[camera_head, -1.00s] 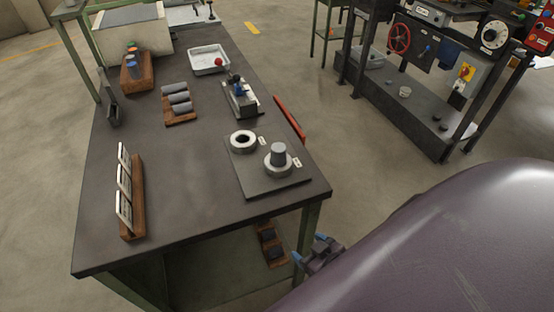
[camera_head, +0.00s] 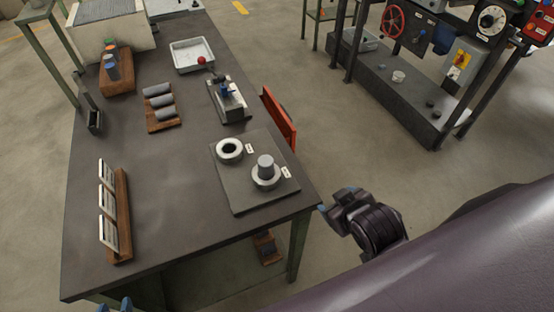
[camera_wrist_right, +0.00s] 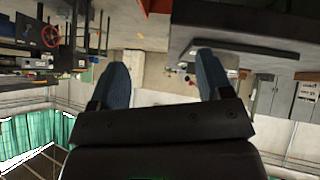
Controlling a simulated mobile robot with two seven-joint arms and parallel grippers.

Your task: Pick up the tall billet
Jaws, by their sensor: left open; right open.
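A grey cylinder (camera_head: 265,162) stands upright in a light metal ring on the dark plate (camera_head: 240,197), near the right front of the bench. Beside it is an empty ring (camera_head: 229,149). Three grey cylinders (camera_head: 158,101) lie on a wooden rack farther back. I cannot tell which piece is the tall billet. My left gripper (camera_head: 116,305) shows only its blue fingertips at the bottom edge, apart from the pieces. My right gripper (camera_head: 323,209) is just off the bench's right edge; its wrist view shows two blue fingers (camera_wrist_right: 163,78) spread, with nothing between them.
The bench (camera_head: 165,215) has a clear front middle. A wooden stand with upright plates (camera_head: 116,225) is at left front. A wooden block with small cylinders (camera_head: 115,80), a white tray (camera_head: 191,55) and a small fixture (camera_head: 228,100) are farther back. A red panel (camera_head: 279,118) hangs at the right edge.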

